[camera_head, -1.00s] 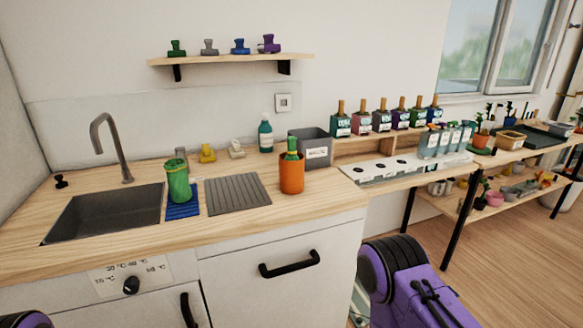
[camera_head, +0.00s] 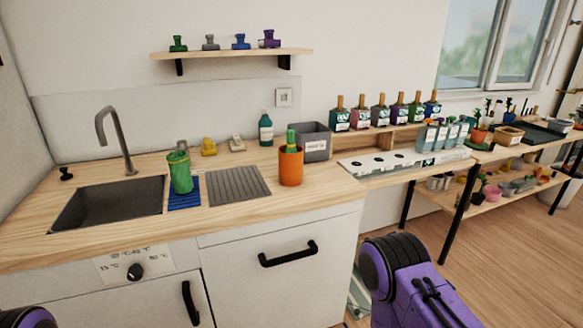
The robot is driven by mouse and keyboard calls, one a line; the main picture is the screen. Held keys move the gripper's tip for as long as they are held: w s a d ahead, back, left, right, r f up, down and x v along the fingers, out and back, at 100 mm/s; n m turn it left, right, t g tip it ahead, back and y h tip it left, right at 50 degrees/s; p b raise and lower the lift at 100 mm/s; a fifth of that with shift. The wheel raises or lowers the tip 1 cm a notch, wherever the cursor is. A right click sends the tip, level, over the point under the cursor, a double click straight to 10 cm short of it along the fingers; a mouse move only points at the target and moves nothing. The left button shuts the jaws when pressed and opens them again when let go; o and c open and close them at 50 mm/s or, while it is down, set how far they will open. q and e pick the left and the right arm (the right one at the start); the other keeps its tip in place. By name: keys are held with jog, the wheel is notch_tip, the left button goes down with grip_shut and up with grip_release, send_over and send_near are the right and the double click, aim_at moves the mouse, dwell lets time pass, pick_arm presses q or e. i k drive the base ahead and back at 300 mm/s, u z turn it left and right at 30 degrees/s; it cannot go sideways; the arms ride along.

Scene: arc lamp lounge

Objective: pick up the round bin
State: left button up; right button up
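No thing in view is plainly marked as the round bin. An orange round container (camera_head: 291,167) with a green item sticking up in it stands on the wooden counter, right of the grey ribbed mat. A green round mesh-like container (camera_head: 180,173) stands upright on a blue mat by the sink. A grey labelled bin (camera_head: 315,148) behind the orange container looks square. Neither gripper shows; only purple and black parts of my arms show at the bottom left and bottom right.
The counter (camera_head: 110,240) holds a sink (camera_head: 110,204), a ribbed grey mat (camera_head: 238,186) and a teal bottle (camera_head: 265,130). A shelf (camera_head: 230,54) with clamps hangs above. Bottles and plants crowd the benches at right. Wooden floor (camera_head: 500,255) is open at lower right.

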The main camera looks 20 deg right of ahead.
aim_at(290, 165)
jog(key=u, duration=0.15)
jog(key=k, duration=0.35)
jog(key=z, duration=1.4)
jog(key=i, duration=1.45)
jog(key=u, duration=0.45)
